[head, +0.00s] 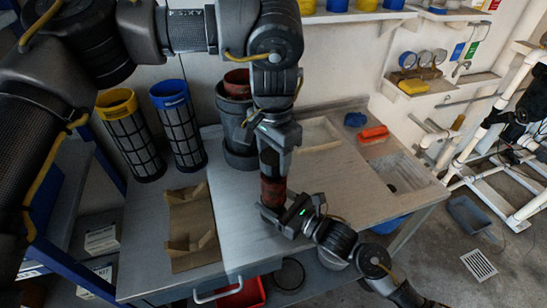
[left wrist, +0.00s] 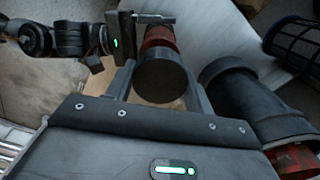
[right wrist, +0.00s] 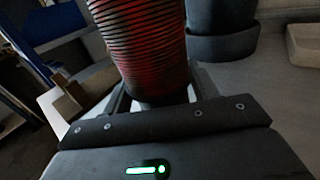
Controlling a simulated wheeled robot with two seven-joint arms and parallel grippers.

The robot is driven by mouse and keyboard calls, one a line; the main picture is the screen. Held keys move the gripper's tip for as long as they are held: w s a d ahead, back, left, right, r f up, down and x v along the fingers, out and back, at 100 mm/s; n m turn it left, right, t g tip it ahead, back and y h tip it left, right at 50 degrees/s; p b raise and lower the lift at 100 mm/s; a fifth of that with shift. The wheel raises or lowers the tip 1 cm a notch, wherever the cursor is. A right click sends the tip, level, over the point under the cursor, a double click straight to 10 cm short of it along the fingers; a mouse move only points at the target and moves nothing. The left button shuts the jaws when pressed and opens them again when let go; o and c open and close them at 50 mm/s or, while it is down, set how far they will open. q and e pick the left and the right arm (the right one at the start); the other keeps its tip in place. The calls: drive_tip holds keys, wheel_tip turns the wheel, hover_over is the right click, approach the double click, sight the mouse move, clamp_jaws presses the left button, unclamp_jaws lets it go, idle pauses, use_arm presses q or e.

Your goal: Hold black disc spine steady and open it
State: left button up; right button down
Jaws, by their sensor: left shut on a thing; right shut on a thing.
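The black disc spine (head: 273,190) is a cylinder of black discs over a red core, held upright above the grey table. My left gripper (head: 273,150) comes down from above and is shut on its upper end. In the left wrist view its round black end cap (left wrist: 162,82) sits between the fingers. My right gripper (head: 275,209) reaches in from the lower right and is shut on its lower end. The right wrist view shows the ribbed red and black stack (right wrist: 147,40) rising from between the fingers. The grip contacts are partly hidden in the head view.
A black housing (head: 240,150) with a reddish top stands just left of the spine. Mesh cylinders with a yellow rim (head: 130,135) and a blue rim (head: 180,125) stand farther left. A cardboard holder (head: 191,225) lies front left. An orange tool (head: 374,134) and a sink (head: 408,178) are right.

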sight(273, 156)
use_arm(q)
drive_tip(key=shift+r, duration=0.1)
drive_tip(key=shift+r, duration=1.95)
use_arm(e)
drive_tip(key=shift+c, duration=1.6)
unclamp_jaws()
use_arm(q)
drive_tip(key=shift+f, duration=0.1)
drive_tip(key=shift+f, duration=0.1)
use_arm(e)
drive_tip(key=shift+s+d, duration=0.25)
drive_tip(key=shift+d, duration=0.05)
use_arm(q)
wheel_tip(273, 156, down, 2)
drive_tip(key=b, duration=0.2)
drive_tip(key=shift+f+b, duration=0.2)
drive_tip(key=shift+b, duration=0.15)
use_arm(e)
drive_tip(key=v, duration=1)
drive_tip(key=shift+s+d+f, duration=0.1)
drive_tip(key=shift+d, duration=0.05)
drive_tip(key=shift+s+d, duration=0.3)
drive_tip(key=shift+d, duration=0.05)
